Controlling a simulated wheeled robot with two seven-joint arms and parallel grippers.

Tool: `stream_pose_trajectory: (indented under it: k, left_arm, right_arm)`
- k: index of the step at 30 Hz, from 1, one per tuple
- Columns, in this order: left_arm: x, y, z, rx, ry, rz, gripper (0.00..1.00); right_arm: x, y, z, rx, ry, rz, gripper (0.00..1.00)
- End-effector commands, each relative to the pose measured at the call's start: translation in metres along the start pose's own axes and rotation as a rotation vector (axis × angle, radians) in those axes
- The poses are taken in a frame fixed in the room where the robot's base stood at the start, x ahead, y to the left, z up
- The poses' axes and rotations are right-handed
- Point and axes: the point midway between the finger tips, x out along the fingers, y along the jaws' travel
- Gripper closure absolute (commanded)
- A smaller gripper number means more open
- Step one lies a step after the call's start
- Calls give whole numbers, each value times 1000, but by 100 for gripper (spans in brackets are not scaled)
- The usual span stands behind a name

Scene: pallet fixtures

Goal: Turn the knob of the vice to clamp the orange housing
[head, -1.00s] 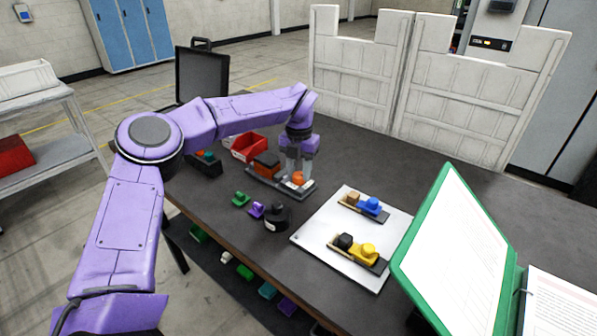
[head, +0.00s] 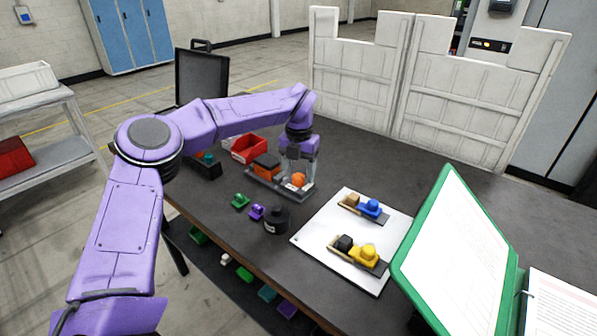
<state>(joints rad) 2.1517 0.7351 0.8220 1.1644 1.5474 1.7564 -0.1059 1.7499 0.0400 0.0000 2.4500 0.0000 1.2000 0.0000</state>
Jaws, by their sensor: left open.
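The vice (head: 262,182) is a grey base on the dark table, with a brown block and the orange housing (head: 267,175) on its left part. Its orange knob (head: 298,180) is at the right end. My left gripper (head: 298,172) points straight down over the knob, open, with its fingers around or just beside it; contact is too small to tell. My right gripper is not in view.
A white plate (head: 325,259) with blue and yellow fixtures lies to the right. A black round weight (head: 277,220), purple and green parts (head: 241,201) and a red bin (head: 249,148) are near the vice. A green binder (head: 436,225) stands at the right.

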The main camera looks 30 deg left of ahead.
Motion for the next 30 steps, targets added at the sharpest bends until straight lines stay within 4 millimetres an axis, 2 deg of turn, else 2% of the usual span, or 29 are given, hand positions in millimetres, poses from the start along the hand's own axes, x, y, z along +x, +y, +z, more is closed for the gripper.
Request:
stream_pose_trajectory:
  k: [9, 13, 18, 30]
  left_arm:
    - [-70, -1, 1, -2, -3, 0, 37]
    - [-91, -1, 1, -1, 0, 1, 37]
    - [-100, -1, 1, 0, 2, 0, 37]
    - [-100, -1, 1, 0, 2, 0, 37]
  right_arm:
    - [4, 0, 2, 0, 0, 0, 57]
    - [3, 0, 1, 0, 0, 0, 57]
    - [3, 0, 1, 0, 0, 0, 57]
    - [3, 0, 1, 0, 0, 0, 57]
